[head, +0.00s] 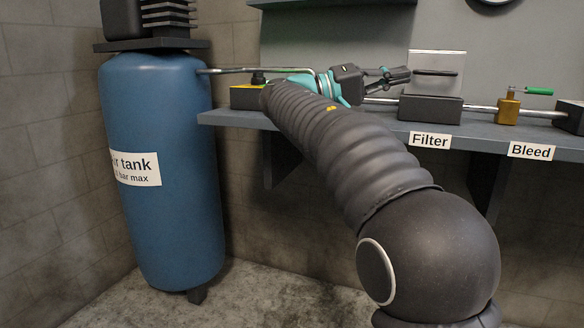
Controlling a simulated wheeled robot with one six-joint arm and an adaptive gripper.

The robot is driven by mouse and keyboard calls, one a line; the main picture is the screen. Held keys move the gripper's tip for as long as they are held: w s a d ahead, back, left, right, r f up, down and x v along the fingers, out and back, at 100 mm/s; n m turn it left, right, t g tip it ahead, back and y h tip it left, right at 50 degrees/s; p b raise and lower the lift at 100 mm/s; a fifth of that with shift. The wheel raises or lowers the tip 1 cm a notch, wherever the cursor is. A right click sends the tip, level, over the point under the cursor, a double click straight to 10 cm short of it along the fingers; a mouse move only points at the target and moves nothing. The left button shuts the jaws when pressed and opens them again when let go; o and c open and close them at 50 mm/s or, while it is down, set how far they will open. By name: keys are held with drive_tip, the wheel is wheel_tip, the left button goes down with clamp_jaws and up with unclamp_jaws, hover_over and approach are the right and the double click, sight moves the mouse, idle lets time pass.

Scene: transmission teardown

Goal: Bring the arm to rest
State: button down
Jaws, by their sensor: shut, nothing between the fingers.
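My gripper (397,75) is in the head view, at the end of my arm, above the grey wall shelf. Its fingers point right and are shut with nothing between them. They are in front of or close to the upright metal plate of the filter block (430,108); I cannot tell the exact gap. My arm reaches from the lower right up and left across the view, then bends right at the teal wrist. It hides part of the shelf and of the pipe.
A blue air tank (165,190) stands at left, its pipe (232,70) running right. The grey shelf (385,124) carries a yellow-and-black block (245,97) and a brass bleed valve (508,108) with a green handle (539,91). Bare floor shows below.

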drive_tip(key=s+d+f+n+t+y+p, duration=0.1)
drive_tip(key=s+d+f+n+y+p, duration=0.1)
drive_tip(key=s+d+f+n+y, duration=0.3)
drive_tip(key=s+d+f+n+t+y+p, duration=0.1)
drive_tip(key=s+d+f+t+y+p, duration=0.2)
drive_tip(key=s+f, duration=0.35)
drive_tip(key=s+a+f+m+y+p, duration=0.1)
drive_tip(key=s+a+f+y+p, duration=0.1)
drive_tip(key=s+a+f+y, duration=0.4)
drive_tip(key=s+a+f+m+y+p, duration=0.1)
drive_tip(key=s+a+f+y, duration=0.4)
drive_tip(key=s+f, duration=0.7)
drive_tip(key=shift+a+f+y+p, duration=0.15)
drive_tip(key=shift+a+y+p, duration=0.25)
drive_tip(key=shift+y+p, duration=0.4)
drive_tip(key=c, duration=1.9)
unclamp_jaws()
